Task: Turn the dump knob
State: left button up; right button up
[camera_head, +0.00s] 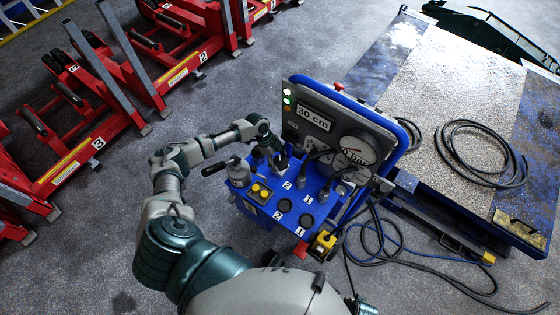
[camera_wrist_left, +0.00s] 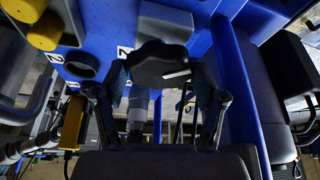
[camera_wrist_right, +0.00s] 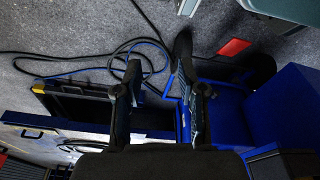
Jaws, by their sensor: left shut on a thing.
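The dump knob appears to be the black knob with a white mark (camera_wrist_left: 165,66) on the blue control panel. It sits between the fingers of my left gripper (camera_wrist_left: 163,78) in the left wrist view, and the gripper is shut on it. In the head view my left gripper (camera_head: 281,163) reaches in from the left over the blue panel (camera_head: 290,222), below the 30 cm display (camera_head: 312,118); the knob itself is hard to make out there. My right gripper (camera_wrist_right: 157,68) is open and empty in the right wrist view, above the floor beside a blue structure.
A pressure gauge (camera_head: 357,151) stands on the console's upright board. A yellow-handled switch (camera_head: 324,241) is at the panel's front right. Cables (camera_head: 385,245) lie on the floor to the right, near a platform (camera_head: 445,85). Red numbered jacks (camera_head: 110,130) stand to the left.

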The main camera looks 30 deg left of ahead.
pick_arm(q)
jog(key=shift+a+f+m+g+b, duration=0.25)
jog(key=shift+m+b, duration=0.2)
jog(key=shift+m, duration=0.25)
jog(key=shift+d+r, duration=0.1)
jog(key=shift+d, duration=0.05)
jog(key=shift+d+r, duration=0.1)
pick_arm(e)
jog(key=r, duration=0.2)
jog(key=w+r, duration=0.1)
jog(key=shift+r, duration=0.35)
pick_arm(q)
jog(key=shift+w+r, duration=0.1)
pick_arm(e)
jog(key=shift+w+a, duration=0.1)
jog(key=shift+a, duration=0.05)
pick_arm(q)
jog(key=o, duration=1.2)
jog(key=shift+c, duration=0.2)
